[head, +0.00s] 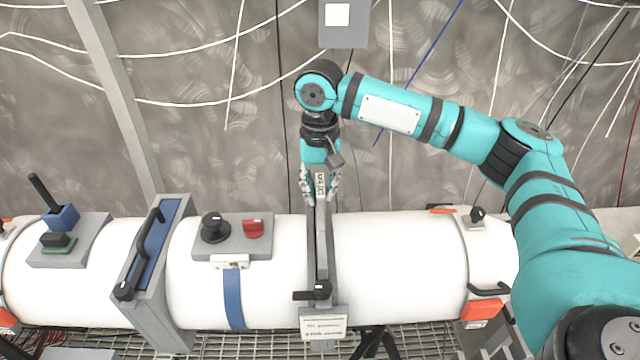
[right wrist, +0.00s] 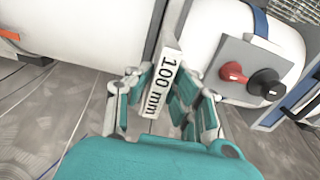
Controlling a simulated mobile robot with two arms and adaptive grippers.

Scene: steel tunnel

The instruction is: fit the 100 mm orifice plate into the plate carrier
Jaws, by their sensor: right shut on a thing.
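The 100 mm orifice plate shows as a white tab marked "100 mm" (right wrist: 162,85) in the right wrist view. The same tab (head: 320,185) shows edge-on in the head view. My right gripper (head: 320,192) is shut on this tab, one finger on each side; its fingers also show in the right wrist view (right wrist: 160,100). The plate carrier (head: 321,245) is a narrow grey upright band across the white pipe, with a black lever at its front. The tab is at the carrier's rear top end. The rest of the plate is hidden, so I cannot tell how deep it sits. My left gripper is out of view.
The white pipe (head: 400,260) runs left to right. A grey box with a black knob and red switch (head: 232,237) sits left of the carrier. A grey flanged frame with a black handle (head: 155,270) stands farther left. Cables hang on the wall behind.

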